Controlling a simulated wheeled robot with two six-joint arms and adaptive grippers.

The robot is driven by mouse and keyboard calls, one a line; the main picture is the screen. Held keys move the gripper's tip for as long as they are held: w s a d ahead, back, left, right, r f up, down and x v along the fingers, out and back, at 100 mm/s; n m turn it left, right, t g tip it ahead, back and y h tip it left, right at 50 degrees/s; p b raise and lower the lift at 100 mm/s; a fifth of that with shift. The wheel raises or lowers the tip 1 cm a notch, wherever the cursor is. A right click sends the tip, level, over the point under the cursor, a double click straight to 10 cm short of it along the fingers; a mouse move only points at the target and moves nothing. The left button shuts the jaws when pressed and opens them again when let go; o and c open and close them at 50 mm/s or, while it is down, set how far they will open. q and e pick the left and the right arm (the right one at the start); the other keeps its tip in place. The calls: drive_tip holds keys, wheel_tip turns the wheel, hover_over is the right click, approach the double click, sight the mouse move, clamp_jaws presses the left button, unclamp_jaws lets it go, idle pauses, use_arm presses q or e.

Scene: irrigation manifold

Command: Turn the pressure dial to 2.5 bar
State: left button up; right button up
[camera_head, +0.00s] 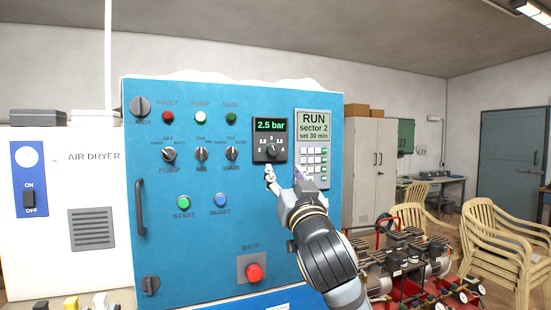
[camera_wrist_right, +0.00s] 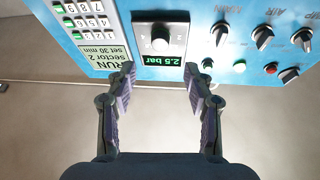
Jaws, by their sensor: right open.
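The pressure dial (camera_head: 275,151) is a dark knob on a black square panel on the blue cabinet, with scale numbers around it. The green display (camera_head: 271,125) above it reads 2.5 bar. In the right wrist view the dial (camera_wrist_right: 160,40) and display (camera_wrist_right: 160,60) appear upside down. My right gripper (camera_head: 285,172) is in front of the cabinet, just below the dial. Its fingers (camera_wrist_right: 160,90) are spread apart in the right wrist view, with nothing between them and apart from the knob. My left gripper is not in view.
A keypad (camera_head: 313,160) with a RUN screen sits right of the dial. PUMP, AIR and MAIN selectors (camera_head: 201,154) are to its left. A red STOP button (camera_head: 254,272) is below. An AIR DRYER unit (camera_head: 60,200) stands left; chairs (camera_head: 500,240) and machinery (camera_head: 400,260) stand right.

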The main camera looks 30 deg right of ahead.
sight(274, 152)
drive_tip(key=p+x, duration=0.4)
drive_tip(key=x, duration=0.5)
drive_tip(key=shift+w+r+p, duration=0.1)
drive_tip(key=shift+w+p, duration=0.05)
drive_tip(key=shift+p, duration=0.15)
drive_tip(key=shift+w, duration=0.2)
